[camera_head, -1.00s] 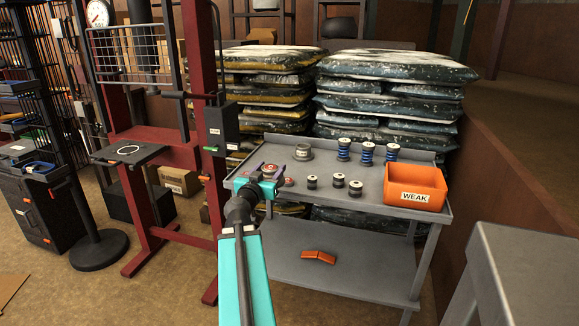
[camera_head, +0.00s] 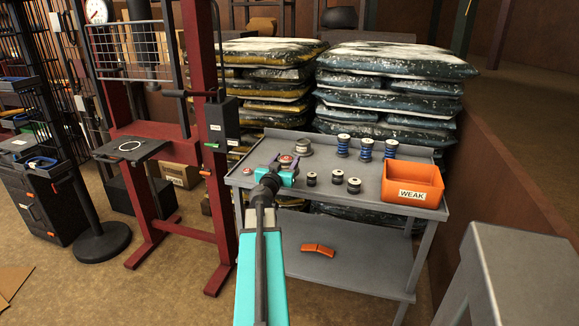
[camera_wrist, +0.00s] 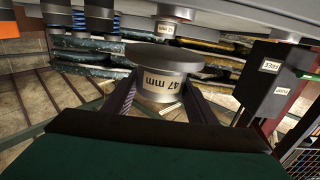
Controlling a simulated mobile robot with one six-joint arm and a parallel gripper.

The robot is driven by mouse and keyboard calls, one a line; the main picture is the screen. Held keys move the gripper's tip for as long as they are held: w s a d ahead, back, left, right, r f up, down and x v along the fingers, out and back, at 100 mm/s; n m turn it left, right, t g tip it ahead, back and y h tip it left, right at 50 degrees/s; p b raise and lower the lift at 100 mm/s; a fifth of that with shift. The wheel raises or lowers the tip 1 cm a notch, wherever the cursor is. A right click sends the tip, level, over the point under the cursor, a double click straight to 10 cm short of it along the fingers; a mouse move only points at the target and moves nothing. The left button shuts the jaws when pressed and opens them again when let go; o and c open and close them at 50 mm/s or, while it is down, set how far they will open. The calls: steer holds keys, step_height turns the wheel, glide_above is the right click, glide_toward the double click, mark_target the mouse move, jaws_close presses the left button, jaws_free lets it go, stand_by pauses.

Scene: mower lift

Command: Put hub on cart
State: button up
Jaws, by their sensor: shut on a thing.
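My gripper (camera_head: 284,168) is over the left part of the grey cart (camera_head: 340,200). It is shut on a grey hub (camera_wrist: 165,87) marked "47 mm", which sits between the two fingers in the wrist view. That view is upside down, so the hub's wide flange is at its lower end. In the head view only a reddish top (camera_head: 287,160) shows between the fingers; my gripper hides the rest. I cannot tell whether the hub touches the cart top. Another grey flanged piece (camera_head: 303,146) stands just behind.
Blue springs (camera_head: 366,149), small dark cylinders (camera_head: 338,177) and an orange bin (camera_head: 411,184) marked "WEAK" occupy the cart's middle and right. A small reddish piece (camera_head: 248,171) lies at left. A red press frame (camera_head: 205,130) stands left of the cart, sacks (camera_head: 390,90) behind it.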

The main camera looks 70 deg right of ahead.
steer(key=shift+s+d, duration=0.15)
steer(key=shift+d, duration=0.4)
steer(key=shift+s+d, duration=0.15)
steer(key=shift+d, duration=0.4)
steer(key=shift+f, duration=0.15)
steer(key=shift+f+p, duration=0.3)
steer(key=shift+f, duration=1.3)
steer(key=shift+f, duration=0.1)
steer(key=o, duration=1.8)
steer(key=shift+s+a+b, duration=0.15)
steer(key=shift+a+b, duration=0.4)
steer(key=shift+a, duration=1.1)
steer(key=shift+s+a+b, duration=0.1)
steer(key=shift+a+b, duration=0.5)
steer(key=shift+a, duration=1.55)
